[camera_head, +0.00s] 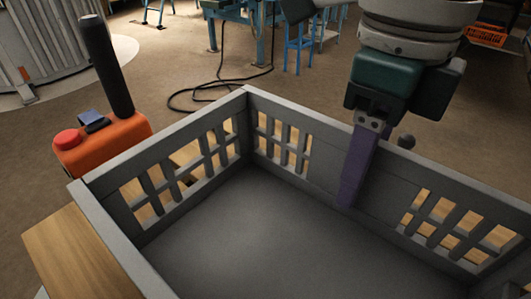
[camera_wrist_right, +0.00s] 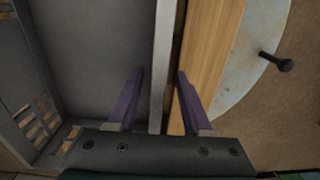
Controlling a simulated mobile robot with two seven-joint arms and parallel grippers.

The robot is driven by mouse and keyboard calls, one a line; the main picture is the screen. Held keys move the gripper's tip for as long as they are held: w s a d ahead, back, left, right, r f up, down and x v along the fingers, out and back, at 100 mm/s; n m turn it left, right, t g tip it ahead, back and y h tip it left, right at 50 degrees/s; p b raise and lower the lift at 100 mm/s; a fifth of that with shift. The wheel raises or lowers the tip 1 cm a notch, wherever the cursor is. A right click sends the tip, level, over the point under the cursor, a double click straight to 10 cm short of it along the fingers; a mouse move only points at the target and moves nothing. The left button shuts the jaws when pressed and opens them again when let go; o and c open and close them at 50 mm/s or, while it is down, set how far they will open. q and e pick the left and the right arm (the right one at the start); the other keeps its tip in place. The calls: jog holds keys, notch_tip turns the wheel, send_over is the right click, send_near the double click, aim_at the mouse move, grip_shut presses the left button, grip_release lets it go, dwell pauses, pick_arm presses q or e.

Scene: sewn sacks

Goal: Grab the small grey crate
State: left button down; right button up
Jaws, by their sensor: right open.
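The grey crate (camera_head: 310,116) fills the lower part of the head view, with slotted walls and an empty floor where it shows. My right gripper (camera_head: 362,168) comes down from the top right onto its far wall. One purple finger is inside the crate; the other is hidden behind the wall. In the right wrist view the open gripper (camera_wrist_right: 160,72) has its fingers on either side of the crate's wall (camera_wrist_right: 166,45), one inside and one outside over wood. Gaps seem to show beside the wall. My left gripper is not in view.
The crate rests on a wooden surface (camera_head: 82,262). An orange device (camera_head: 105,146) with a red button and a dark upright post stands just left of the crate. Blue-framed furniture (camera_head: 300,50) and a black cable (camera_head: 205,92) are farther back on the brown floor.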

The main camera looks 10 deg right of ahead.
aim_at(345, 212)
jog(key=f, duration=0.3)
jog(key=shift+s+a+f+b, duration=0.15)
jog(key=shift+a+f+b, duration=0.05)
jog(key=shift+b, duration=0.15)
grip_shut()
jog(key=shift+r, duration=0.1)
dwell(0.9)
